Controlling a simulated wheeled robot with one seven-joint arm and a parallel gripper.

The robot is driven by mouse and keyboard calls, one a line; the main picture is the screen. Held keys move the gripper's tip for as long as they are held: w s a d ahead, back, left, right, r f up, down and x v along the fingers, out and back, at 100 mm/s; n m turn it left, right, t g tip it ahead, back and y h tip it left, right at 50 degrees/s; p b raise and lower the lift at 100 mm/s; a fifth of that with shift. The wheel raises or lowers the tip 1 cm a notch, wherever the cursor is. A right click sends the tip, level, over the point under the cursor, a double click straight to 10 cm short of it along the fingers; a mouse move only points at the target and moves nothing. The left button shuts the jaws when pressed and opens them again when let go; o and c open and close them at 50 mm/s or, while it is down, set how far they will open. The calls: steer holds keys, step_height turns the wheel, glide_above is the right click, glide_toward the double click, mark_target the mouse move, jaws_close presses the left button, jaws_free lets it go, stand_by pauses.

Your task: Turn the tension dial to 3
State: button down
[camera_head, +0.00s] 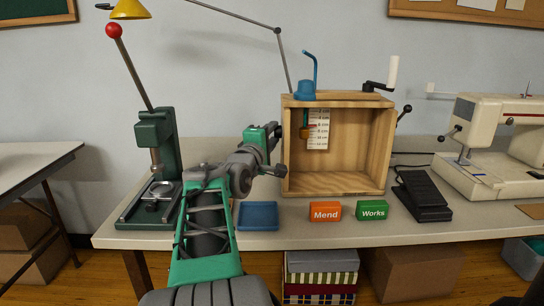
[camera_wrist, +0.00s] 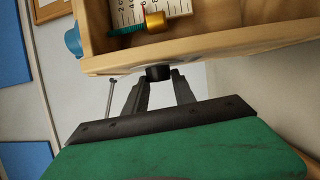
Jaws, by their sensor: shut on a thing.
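An open-fronted wooden box (camera_head: 388,150) stands on the table, with a white printed scale (camera_head: 318,138) and a small brass-coloured block inside. My gripper (camera_head: 278,132) is at the box's left side. In the wrist view, my gripper (camera_wrist: 158,84) is shut on a short black knob (camera_wrist: 158,72) at the box's outer wall. The fingers hide much of the knob, and no markings show on it. I cannot tell whether this knob is the tension dial. A cream sewing machine (camera_head: 500,125) stands at the right; no readable dial shows on it.
A green press (camera_head: 155,135) with a red-tipped lever stands left of my arm. A blue tray (camera_head: 258,216), an orange "Mend" block (camera_head: 325,211), a green "Works" block (camera_head: 372,210) and a black pedal (camera_head: 422,195) sit along the front. A white-handled crank (camera_head: 393,73) tops the box.

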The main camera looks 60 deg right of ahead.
steer(key=m+h+b, duration=0.1)
steer(key=b, duration=0.1)
steer(key=h+b, duration=0.2)
steer(key=b, duration=0.1)
steer(key=shift+f+m+b, duration=0.35)
steer(key=shift+f+m, duration=0.05)
steer(key=shift+r+h, duration=0.15)
steer(key=shift+h, duration=0.15)
steer(key=c, duration=1)
jaws_free()
steer(key=shift+d, duration=0.1)
steer(key=shift+c, duration=0.2)
steer(key=p+v, duration=0.1)
steer(key=v, duration=0.7)
steer(key=shift+w+r, duration=0.1)
